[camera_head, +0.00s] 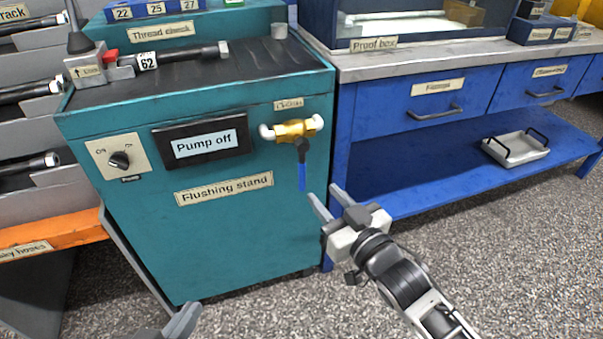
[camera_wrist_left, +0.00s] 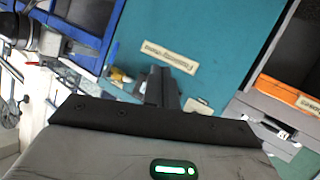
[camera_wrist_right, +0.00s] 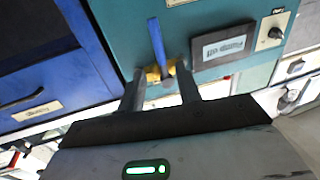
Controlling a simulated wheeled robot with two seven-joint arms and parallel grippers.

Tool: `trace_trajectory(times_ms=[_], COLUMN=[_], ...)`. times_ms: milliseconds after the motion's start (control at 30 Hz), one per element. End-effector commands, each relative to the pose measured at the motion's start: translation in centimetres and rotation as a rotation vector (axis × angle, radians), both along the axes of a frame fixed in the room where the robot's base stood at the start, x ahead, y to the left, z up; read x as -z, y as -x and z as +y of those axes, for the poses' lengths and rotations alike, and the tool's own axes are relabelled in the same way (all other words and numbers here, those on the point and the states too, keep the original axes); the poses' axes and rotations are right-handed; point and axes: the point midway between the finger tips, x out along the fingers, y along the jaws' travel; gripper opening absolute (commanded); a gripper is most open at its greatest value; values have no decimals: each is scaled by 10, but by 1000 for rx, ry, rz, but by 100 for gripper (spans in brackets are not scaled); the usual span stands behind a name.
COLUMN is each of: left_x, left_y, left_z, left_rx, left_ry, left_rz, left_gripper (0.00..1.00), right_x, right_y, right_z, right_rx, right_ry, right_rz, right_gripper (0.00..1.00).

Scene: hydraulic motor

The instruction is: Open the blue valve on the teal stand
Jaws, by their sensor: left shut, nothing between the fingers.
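The teal flushing stand (camera_head: 230,235) has a brass valve (camera_head: 293,130) on its front, between two white pipe ends. Its blue lever handle (camera_head: 302,178) hangs straight down. In the right wrist view the handle (camera_wrist_right: 157,42) and the brass valve body (camera_wrist_right: 153,74) appear beyond and between my fingers. My right gripper (camera_head: 329,201) is open and empty, below and right of the handle, apart from it. My left gripper (camera_head: 186,325) is at the bottom edge, in front of the stand, mostly out of frame. In the left wrist view its fingers (camera_wrist_left: 160,85) are together and empty.
The stand also carries a "Pump off" display (camera_head: 203,143) and a dark knob (camera_head: 120,160). A hose numbered 62 (camera_head: 180,56) lies on top. A blue bench (camera_head: 400,110) stands to the right, with a tray (camera_head: 516,150) on its lower shelf. Speckled floor is clear in front.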

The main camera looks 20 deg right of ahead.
Motion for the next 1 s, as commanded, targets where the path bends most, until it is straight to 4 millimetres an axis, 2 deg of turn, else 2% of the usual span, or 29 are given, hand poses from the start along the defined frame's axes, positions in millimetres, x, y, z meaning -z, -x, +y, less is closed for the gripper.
trace_trajectory(times_ms=[33, 200, 400, 600, 867, 900, 1000], left_x=[1, -4, -8, -8, -14, -15, -16], left_y=[0, 1, 1, 1, -2, -2, -3], left_z=[-1, -3, -5, -6, -7, -7, -7], left_rx=[1, 5, 3, 5, 5, 5, 5], left_ry=[6, 26, 65, 86, 93, 93, 94], left_rz=[-12, -49, -66, -61, -77, -79, -83], left_gripper=[0, 0, 0, 0, 0, 0, 0], right_x=[1, 2, 2, 1, 1, 1, 1], right_y=[-12, -48, -78, -91, -92, -92, -92], right_z=[3, 11, 19, 22, 22, 22, 22], right_rx=[0, 0, 0, -1, -1, -1, -1], right_ry=[0, -1, 0, 0, 0, 0, 0], right_rz=[-4, -3, 0, 3, 3, 3, 3], right_gripper=[34, 34, 34, 34, 34, 31, 4])
